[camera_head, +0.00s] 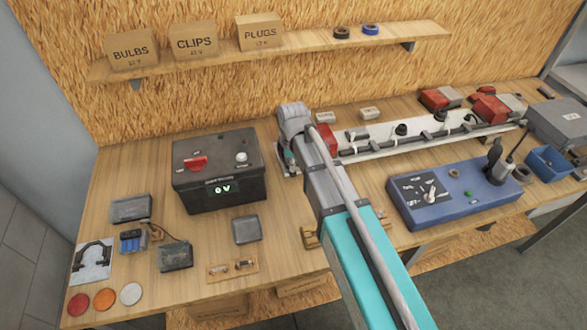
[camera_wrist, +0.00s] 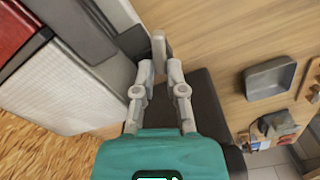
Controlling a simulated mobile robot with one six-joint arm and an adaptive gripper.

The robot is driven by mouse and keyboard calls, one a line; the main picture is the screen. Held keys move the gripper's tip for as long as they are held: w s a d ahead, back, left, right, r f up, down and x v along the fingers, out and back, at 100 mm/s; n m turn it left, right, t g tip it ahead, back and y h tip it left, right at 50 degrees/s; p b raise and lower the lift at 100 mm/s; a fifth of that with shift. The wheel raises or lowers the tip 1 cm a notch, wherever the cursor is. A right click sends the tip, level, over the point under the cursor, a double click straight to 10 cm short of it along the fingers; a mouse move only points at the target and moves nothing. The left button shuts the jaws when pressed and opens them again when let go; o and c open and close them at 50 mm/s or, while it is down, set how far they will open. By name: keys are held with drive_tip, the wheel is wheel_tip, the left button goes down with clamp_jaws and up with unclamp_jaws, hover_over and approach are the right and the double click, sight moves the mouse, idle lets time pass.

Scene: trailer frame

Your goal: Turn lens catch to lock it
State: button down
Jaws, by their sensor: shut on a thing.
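The trailer frame is a long white bar (camera_head: 405,146) on the bench, with a red lens (camera_head: 327,140) at its left end beside my wrist. In the wrist view a red lens (camera_wrist: 18,28) fills the top left corner, with a white panel (camera_wrist: 78,90) below it. My gripper (camera_wrist: 160,66) is shut on a small upright grey tab, which looks like the lens catch (camera_wrist: 159,46), at the edge of the dark grey housing (camera_wrist: 85,28). The fingertips hide the tab's lower part. In the head view my arm hides most of the gripper and the catch.
A black battery box (camera_head: 219,178) reading 0V stands left of my wrist. A blue tester (camera_head: 450,192) stands at the right. Red-and-grey lamps (camera_head: 490,108) sit at the bar's far end. Small parts and coloured discs (camera_head: 104,299) lie front left. A shelf (camera_head: 290,52) with boxes hangs behind.

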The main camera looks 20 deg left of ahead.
drive_tip(key=shift+s+n, duration=0.1)
drive_tip(key=shift+n, duration=2.7)
drive_tip(key=c, duration=0.6)
unclamp_jaws()
drive_tip(key=shift+r, duration=0.1)
